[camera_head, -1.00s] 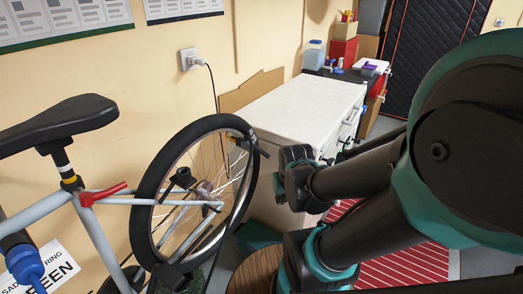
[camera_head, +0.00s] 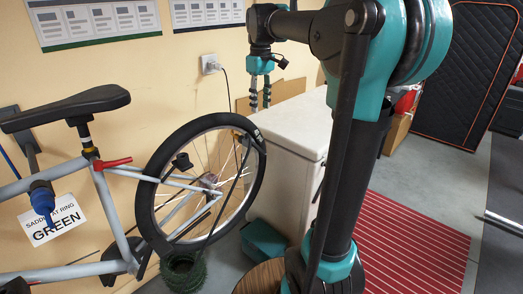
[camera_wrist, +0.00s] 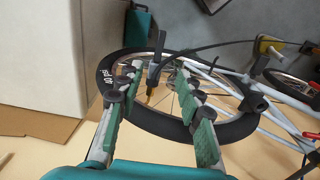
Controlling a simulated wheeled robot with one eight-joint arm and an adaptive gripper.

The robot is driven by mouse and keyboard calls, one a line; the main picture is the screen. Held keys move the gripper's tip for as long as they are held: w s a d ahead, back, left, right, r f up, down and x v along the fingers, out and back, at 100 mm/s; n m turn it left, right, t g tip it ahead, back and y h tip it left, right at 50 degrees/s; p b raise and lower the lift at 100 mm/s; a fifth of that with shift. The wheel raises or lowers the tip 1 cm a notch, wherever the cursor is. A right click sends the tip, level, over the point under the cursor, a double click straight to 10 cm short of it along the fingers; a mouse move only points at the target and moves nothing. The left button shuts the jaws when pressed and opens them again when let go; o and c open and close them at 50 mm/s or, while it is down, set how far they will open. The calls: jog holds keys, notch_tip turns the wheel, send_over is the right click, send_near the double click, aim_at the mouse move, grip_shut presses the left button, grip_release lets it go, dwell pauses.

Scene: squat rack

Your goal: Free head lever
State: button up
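My gripper (camera_head: 260,95) points downward near the wall, above the rear wheel (camera_head: 149,205). In the wrist view my gripper (camera_wrist: 154,74) is open and empty, its two fingers apart. A black bar with a yellowish end (camera_wrist: 152,88) shows between the fingers, by the wheel rim; I cannot tell its distance. A red lever (camera_head: 112,163) sits on the bike frame (camera_head: 110,205) below the saddle (camera_head: 65,108). A blue knob-like part (camera_head: 42,198) is at the left of the frame. I cannot tell which part is the head lever.
A white cabinet (camera_head: 295,130) stands right of the wheel. A teal box (camera_head: 264,240) lies on the floor beside it. A sign reading "GREEN" (camera_head: 52,220) hangs behind the frame. A wall socket (camera_head: 210,64) has a cable. A red striped mat (camera_head: 410,240) lies at right.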

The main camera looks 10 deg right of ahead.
aim_at(261, 149)
notch_tip(261, 149, down, 17)
jog(key=shift+f, duration=0.1)
dwell(0.5)
jog(key=shift+c, duration=0.3)
grip_shut()
